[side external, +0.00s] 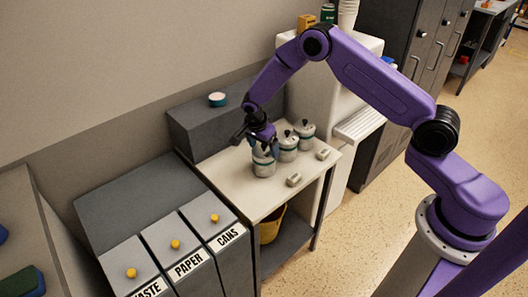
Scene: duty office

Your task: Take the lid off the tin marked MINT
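Three pale tins with a teal band and dark-knobbed lids stand in a row on a small light-topped table (240,185). The front-left tin (263,167) is under my gripper (265,150), the middle tin (288,153) is beside it, and the far tin (304,136) is at the back right. My gripper points down, with its fingers at the lid of the front-left tin. I cannot tell whether the fingers touch or grip its knob. No marking on any tin is readable, so I cannot tell which is MINT.
Two small grey blocks lie on the table, one near the front edge (294,180) and one to the right (323,154). A grey ledge (195,125) with a round white-and-teal item (217,99) rises behind. Labelled bins (185,245) stand at left. The table's left front is clear.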

